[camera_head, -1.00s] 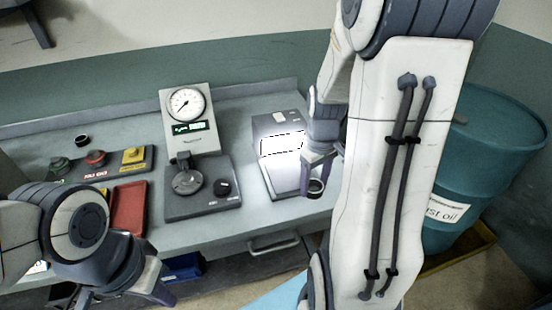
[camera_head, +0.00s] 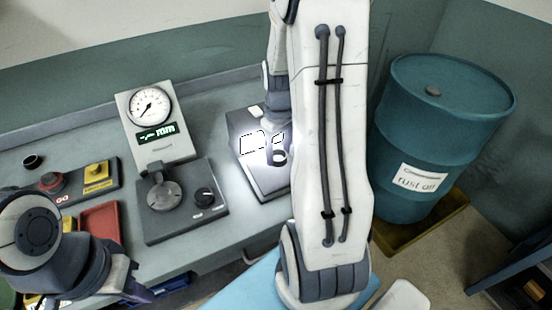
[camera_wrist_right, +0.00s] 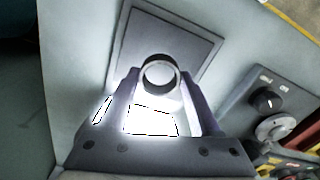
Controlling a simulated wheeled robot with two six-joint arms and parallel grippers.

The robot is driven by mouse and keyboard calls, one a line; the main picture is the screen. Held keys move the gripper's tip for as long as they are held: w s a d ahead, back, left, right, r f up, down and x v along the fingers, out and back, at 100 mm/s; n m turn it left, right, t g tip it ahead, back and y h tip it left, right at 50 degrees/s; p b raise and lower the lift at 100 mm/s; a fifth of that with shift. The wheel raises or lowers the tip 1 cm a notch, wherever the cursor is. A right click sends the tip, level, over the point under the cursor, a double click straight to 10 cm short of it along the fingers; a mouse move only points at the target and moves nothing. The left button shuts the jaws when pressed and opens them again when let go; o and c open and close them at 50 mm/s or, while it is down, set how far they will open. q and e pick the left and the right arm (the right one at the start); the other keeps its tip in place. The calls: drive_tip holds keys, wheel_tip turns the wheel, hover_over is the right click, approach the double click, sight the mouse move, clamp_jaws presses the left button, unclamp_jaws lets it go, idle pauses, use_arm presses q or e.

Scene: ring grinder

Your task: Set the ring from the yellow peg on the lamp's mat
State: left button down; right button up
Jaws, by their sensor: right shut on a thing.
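A dark ring with a light rim (camera_wrist_right: 160,74) is between the fingertips of my right gripper (camera_wrist_right: 158,88) in the right wrist view. In the head view the ring (camera_head: 280,157) is over the lamp's bright spot. The lamp's mat (camera_wrist_right: 196,34) is a dark grey square under the ring; contact cannot be told. In the head view the mat (camera_head: 262,187) is partly hidden by my right arm. The yellow peg's block (camera_head: 97,171) is on the panel at the left, with no ring seen on it. My left gripper (camera_head: 136,291) hangs at the lower left, its jaws unclear.
A teal drum (camera_head: 440,125) stands at the right.

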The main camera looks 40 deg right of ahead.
sight(276, 171)
drive_tip(key=shift+w+f, duration=0.2)
drive_tip(key=shift+w, duration=0.2)
drive_tip(key=shift+f, duration=2.1)
drive_tip(key=shift+f, duration=0.2)
drive_tip(key=o, duration=1.5)
drive_tip(key=shift+c, duration=0.2)
drive_tip(key=shift+r, duration=0.15)
